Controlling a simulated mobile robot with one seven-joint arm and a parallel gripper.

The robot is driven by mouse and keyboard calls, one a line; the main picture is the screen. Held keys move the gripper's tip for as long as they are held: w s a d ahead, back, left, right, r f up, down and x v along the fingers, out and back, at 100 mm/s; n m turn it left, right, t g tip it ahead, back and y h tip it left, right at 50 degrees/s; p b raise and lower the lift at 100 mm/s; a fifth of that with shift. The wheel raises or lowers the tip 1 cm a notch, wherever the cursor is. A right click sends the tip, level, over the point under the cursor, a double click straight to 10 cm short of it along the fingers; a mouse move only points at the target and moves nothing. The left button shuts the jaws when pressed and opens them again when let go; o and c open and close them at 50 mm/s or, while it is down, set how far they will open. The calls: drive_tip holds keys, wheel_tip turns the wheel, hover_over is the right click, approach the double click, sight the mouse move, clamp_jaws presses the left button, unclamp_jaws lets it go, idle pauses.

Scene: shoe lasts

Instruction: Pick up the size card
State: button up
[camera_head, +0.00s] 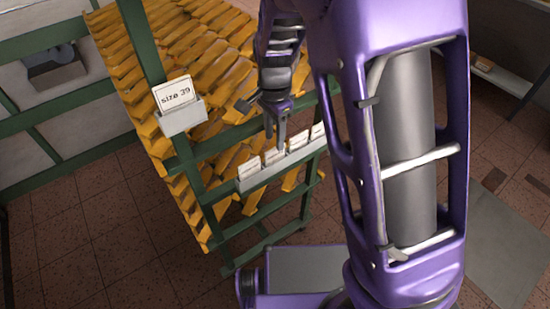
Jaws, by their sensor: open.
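A white card reading "size 39" (174,95) stands in a small grey holder (181,120) on the green post at the left. Several more white cards, one of them this card (249,168), stand in a long grey tray (262,178) on a lower green rail; their print is too small to read. My gripper (275,140) points down just above and behind the tray's middle cards, with its jaws open. I cannot tell whether a fingertip touches a card. My arm hides part of the tray's right side.
Yellow-orange shoe lasts (205,60) are stacked in rows on the green rack (140,40) behind the cards. Green rack rails run around the tray and holder. The tiled floor (90,240) at the lower left is clear.

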sight(272, 156)
drive_tip(key=shift+d+f, duration=0.1)
drive_tip(key=shift+f, duration=1.45)
clamp_jaws()
